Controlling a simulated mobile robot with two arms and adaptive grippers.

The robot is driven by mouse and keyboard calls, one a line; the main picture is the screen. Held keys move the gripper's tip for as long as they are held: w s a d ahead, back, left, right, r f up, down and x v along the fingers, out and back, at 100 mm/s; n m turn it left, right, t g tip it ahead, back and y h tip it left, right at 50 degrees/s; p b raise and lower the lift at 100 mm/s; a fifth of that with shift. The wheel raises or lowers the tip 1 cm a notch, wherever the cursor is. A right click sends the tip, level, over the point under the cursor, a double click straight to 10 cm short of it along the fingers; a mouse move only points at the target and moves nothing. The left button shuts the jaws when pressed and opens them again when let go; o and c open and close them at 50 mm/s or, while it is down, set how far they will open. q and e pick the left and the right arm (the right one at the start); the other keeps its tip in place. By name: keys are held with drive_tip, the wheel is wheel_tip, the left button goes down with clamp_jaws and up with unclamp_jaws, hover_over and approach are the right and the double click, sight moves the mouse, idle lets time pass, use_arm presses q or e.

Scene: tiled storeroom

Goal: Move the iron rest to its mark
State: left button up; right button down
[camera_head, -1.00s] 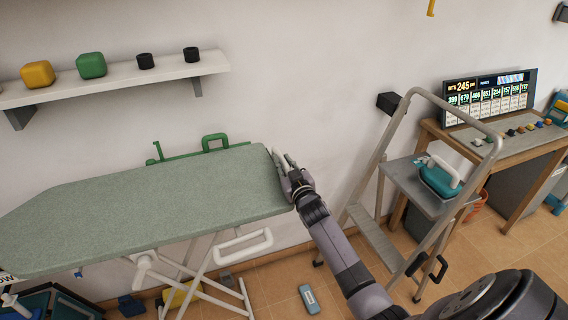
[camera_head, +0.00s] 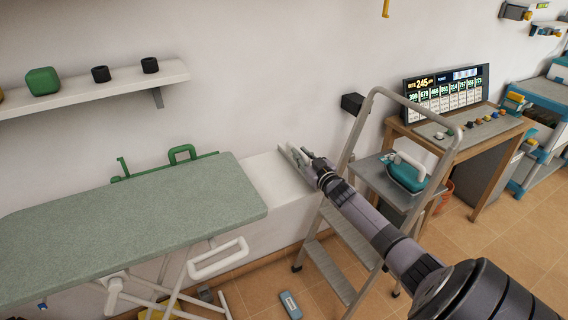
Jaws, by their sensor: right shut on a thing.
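The ironing board (camera_head: 130,220) has a green-grey top and stands at the left. No mark on the rest can be made out. My left gripper is not in view.
A shelf (camera_head: 120,86) hangs above the board. A small grey-blue object (camera_head: 290,304) lies on the floor.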

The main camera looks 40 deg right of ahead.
drive_tip(key=shift+s+d+r, duration=0.1)
drive_tip(key=shift+d+r, duration=0.05)
drive_tip(key=shift+d, duration=0.45)
drive_tip(key=shift+s+d+r, duration=0.1)
drive_tip(key=shift+d, duration=0.5)
drive_tip(key=c, duration=1.5)
unclamp_jaws()
drive_tip(key=shift+a, duration=0.1)
drive_tip(key=shift+s+f, duration=0.1)
drive_tip(key=shift+f, duration=0.05)
drive_tip(key=v, duration=1.1)
drive_tip(key=shift+s, duration=0.4)
